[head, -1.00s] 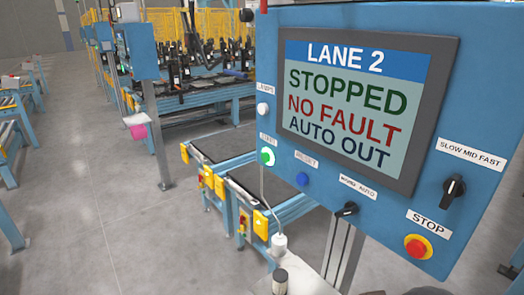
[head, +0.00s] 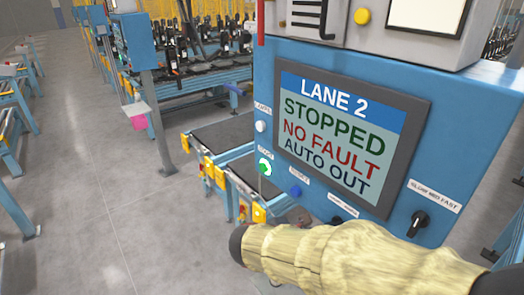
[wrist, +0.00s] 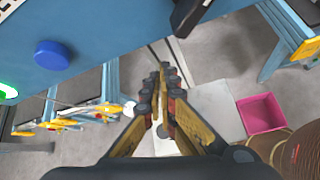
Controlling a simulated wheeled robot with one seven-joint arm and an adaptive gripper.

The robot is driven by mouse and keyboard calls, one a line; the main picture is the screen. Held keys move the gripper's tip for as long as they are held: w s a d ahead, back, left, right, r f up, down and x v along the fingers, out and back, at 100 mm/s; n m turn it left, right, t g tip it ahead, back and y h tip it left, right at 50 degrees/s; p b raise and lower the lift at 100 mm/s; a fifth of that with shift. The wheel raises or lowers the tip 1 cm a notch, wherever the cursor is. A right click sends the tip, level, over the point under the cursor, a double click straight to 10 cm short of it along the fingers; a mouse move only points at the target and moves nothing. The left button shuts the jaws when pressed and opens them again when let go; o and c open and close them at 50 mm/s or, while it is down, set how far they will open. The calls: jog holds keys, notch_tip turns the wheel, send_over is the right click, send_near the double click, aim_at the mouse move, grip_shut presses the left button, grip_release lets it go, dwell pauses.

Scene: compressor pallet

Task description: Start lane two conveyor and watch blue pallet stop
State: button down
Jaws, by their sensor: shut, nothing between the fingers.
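The blue lane 2 control panel (head: 262,90) stands at the right of the head view. Its screen (head: 340,135) reads LANE 2, STOPPED, NO FAULT, AUTO OUT. In the wrist view, my gripper (wrist: 160,75) is shut and empty below the panel face, apart from the blue button (wrist: 52,55) and the green-lit button (wrist: 8,92). My arm's tan sleeve crosses the bottom right of the head view. The stop button is not visible. I cannot make out a blue pallet.
Conveyor sections (head: 225,135) with yellow end fittings lie behind and left of the panel. Grey floor (head: 90,200) is clear at the left.

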aim_at(263, 168)
jog(key=w+a+r+n+t+y+p, duration=0.1)
jog(key=w+a+r+n+t, duration=0.1)
jog(key=a+n, duration=0.5)
jog(key=w+a+r+n+t+y+p, duration=0.1)
jog(key=w+a+r+n+t+y, duration=0.1)
jog(key=w+a+n, duration=0.5)
jog(key=w+a+r+n+t+y+p, duration=0.1)
jog(key=w+a+r+n+t, duration=0.3)
jog(key=a+n, duration=0.4)
jog(key=shift+w+a+t+y, duration=0.2)
jog(key=shift+w+t+y, duration=0.3)
jog(key=shift+t, duration=0.5)
jog(key=w+d+b, duration=0.1)
jog(key=w+d, duration=0.4)
jog(key=d, duration=0.2)
jog(key=shift+d, duration=0.25)
jog(key=shift+w+d+b, duration=0.2)
jog(key=shift+d+b, duration=0.15)
